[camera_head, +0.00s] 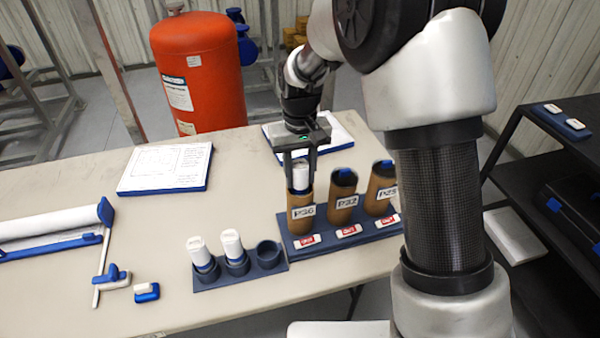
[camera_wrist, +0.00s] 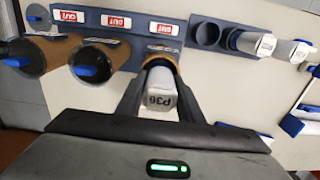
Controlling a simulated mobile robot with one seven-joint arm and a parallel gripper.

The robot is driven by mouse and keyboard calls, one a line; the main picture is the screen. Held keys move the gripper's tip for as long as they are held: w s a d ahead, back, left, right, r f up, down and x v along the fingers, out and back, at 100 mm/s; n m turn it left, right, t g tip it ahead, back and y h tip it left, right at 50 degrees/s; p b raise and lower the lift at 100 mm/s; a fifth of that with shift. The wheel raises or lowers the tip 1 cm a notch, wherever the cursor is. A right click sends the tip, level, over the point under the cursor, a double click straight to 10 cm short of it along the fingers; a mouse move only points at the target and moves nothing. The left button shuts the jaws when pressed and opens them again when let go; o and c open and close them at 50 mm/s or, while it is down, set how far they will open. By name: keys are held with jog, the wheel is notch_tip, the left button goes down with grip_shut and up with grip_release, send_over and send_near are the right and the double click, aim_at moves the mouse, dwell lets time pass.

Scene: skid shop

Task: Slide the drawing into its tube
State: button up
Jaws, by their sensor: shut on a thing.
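My gripper (camera_head: 302,165) points down and is shut on a white rolled drawing (camera_head: 300,178). The roll stands upright at the mouth of the left brown tube (camera_head: 301,224), labelled what looks like P36; its lower part appears to be inside the tube. How deep the roll sits is hidden.
Two more brown tubes (camera_head: 342,200) with blue tops share the blue rack (camera_head: 318,244), which bears red tags. A small rack (camera_head: 240,273) holds two white rolls (camera_head: 232,245) and has one empty socket. A blue-edged board (camera_head: 166,168) lies behind; a paper roller (camera_head: 55,228) is at left.

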aim_at(300, 163)
jog(key=shift+f+b, duration=0.35)
jog(key=shift+f, duration=0.35)
dwell(0.4)
jog(key=o, duration=1.6)
jog(key=shift+c, duration=0.2)
jog(key=shift+r, duration=0.1)
jog(key=shift+r+p, duration=2.6)
jog(key=shift+r, duration=0.9)
